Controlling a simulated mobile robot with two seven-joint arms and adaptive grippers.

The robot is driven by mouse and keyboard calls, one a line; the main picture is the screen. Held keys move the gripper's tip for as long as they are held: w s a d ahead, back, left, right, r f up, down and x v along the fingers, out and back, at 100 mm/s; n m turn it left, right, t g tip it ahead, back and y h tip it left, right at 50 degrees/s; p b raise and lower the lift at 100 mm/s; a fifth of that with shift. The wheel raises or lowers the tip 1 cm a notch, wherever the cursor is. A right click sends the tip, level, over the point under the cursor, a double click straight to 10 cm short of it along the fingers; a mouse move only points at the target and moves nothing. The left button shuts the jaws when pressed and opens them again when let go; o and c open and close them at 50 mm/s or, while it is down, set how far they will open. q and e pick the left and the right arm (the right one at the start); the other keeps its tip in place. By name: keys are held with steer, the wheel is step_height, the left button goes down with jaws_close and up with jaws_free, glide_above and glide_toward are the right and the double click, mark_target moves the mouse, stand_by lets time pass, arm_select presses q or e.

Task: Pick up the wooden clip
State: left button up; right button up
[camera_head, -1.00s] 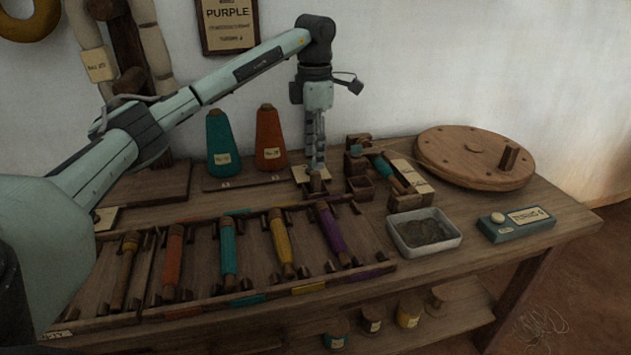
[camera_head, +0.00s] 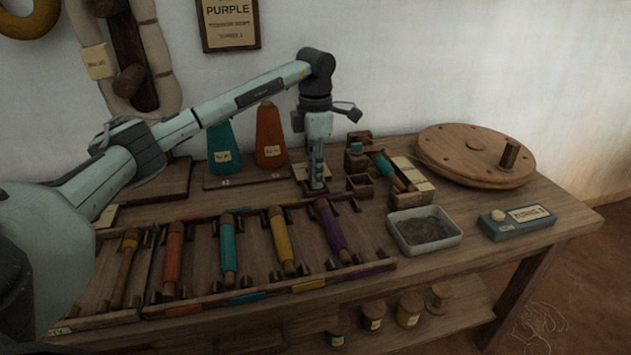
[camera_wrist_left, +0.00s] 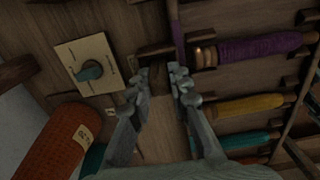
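The wooden clip (camera_wrist_left: 158,78) is a small dark brown block in the left wrist view, lying between my left gripper's fingertips. In the head view it is largely hidden behind the fingers. My left gripper (camera_head: 317,184) points straight down at the back of the wooden table, low over the clip's place. In the left wrist view the gripper (camera_wrist_left: 160,84) has its two fingers apart, one on each side of the clip. I cannot tell whether either finger touches it. My right gripper is not in view.
A pale card (camera_wrist_left: 88,66) lies beside the gripper. A bobbin rack with a purple bobbin (camera_head: 330,230) is in front. Teal (camera_head: 222,150) and orange (camera_head: 270,138) cones stand behind left. Small wooden boxes (camera_head: 360,185) and a grey tray (camera_head: 424,231) are to the right.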

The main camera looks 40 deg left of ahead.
arm_select(q)
steer(key=shift+c, duration=0.6)
steer(key=shift+r, duration=0.1)
steer(key=shift+r, duration=0.5)
steer(key=s+a+r, duration=0.2)
steer(key=s+r, duration=0.8)
steer(key=s, duration=0.1)
steer(key=shift+s+a, duration=0.2)
steer(key=shift+a, duration=0.05)
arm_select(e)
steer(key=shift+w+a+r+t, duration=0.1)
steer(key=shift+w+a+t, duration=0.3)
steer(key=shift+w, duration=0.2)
arm_select(q)
steer(key=shift+w, duration=0.1)
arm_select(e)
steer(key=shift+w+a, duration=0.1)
